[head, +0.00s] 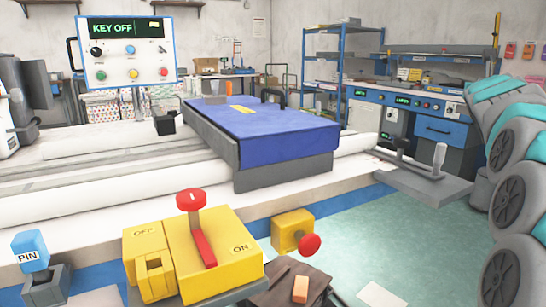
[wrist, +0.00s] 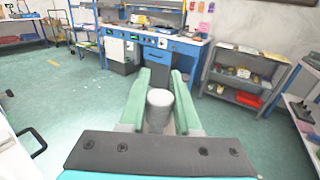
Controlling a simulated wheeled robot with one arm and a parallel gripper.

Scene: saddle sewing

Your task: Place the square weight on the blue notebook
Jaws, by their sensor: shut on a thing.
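My gripper (wrist: 160,85) shows in the wrist view, its two green fingers shut on a grey cylinder (wrist: 160,105) with a round, flat top. The held thing does not look square from here. In the head view, a large blue cover (head: 285,136) with a yellow label lies over a grey block on the long white bench; I cannot tell whether it is the notebook. A small grey squarish block (head: 215,92) stands at its far left end. My gripper is outside the head view, where only my arm shows at the right edge.
A yellow switch box (head: 225,250) with a red lever stands in front, near a blue PIN block (head: 31,250). A control panel (head: 126,50) reads KEY OFF. In the wrist view, a blue workbench (wrist: 150,45) and grey shelves (wrist: 245,80) stand beyond clear green floor.

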